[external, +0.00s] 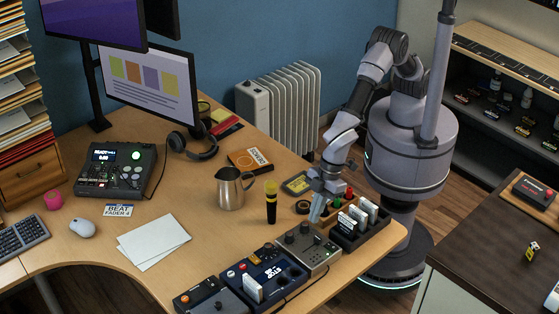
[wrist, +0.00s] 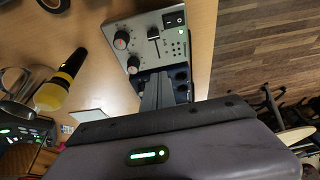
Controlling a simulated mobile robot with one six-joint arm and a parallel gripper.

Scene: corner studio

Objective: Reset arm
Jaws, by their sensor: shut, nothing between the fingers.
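My gripper (external: 317,207) is shut and empty. In the external view it points down over the desk's right part, just above or beside the grey mixer box (external: 307,247). My arm reaches it from the robot base standing behind the desk's right end. In the wrist view the closed fingers (wrist: 157,92) show in front of the same grey box with its knobs and switch (wrist: 150,38). Whether the fingertips touch the box cannot be told.
A black-and-yellow microphone (external: 270,203) stands upright left of my gripper, beside a metal jug (external: 230,188). A black rack with white cards (external: 345,238) lies close on the right. A blue device (external: 262,275) is in front. A dark counter (external: 480,260) stands further right.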

